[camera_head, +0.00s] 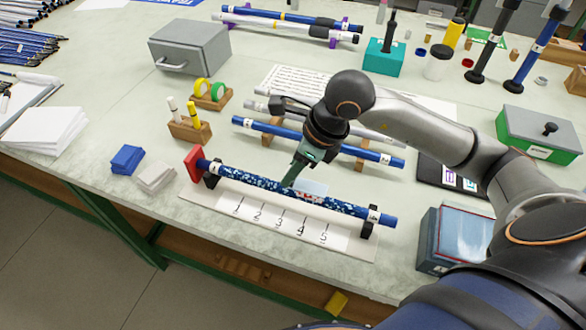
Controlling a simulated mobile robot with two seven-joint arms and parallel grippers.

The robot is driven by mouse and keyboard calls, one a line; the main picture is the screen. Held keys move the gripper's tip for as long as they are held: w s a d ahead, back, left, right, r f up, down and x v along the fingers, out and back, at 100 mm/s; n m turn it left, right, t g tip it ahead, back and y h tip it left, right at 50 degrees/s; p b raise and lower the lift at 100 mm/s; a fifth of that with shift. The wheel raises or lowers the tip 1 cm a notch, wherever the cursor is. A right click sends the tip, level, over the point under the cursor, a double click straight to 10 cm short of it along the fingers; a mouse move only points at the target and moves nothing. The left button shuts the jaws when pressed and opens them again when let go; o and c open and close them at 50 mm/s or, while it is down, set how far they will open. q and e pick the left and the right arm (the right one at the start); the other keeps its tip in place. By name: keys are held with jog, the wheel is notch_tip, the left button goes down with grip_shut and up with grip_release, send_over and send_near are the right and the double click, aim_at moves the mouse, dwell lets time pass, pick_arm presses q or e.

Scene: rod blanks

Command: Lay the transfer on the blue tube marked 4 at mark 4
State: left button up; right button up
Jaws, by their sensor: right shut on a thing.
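A blue tube (247,179) with a speckled blue and white pattern lies across two black supports on a white base (222,209). A strip (279,222) in front bears marks 1 to 5. My right gripper (291,184) points down at the tube's middle, shut on what seems to be the transfer, a pale sheet (312,187) just behind the tube. A reddish-white patch (309,197) shows on the tube near mark 4; I cannot tell whether it is part of the transfer. My left gripper is out of view.
Another blue tube (255,126) lies on supports behind. A red block (193,163) stands at the patterned tube's left end. A grey drawer box (190,46), tape rolls (218,91) and a green-fronted box (539,136) stand around. The table's front edge is close.

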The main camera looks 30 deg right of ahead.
jog(key=shift+r+p, duration=1.35)
jog(key=shift+r, duration=1.1)
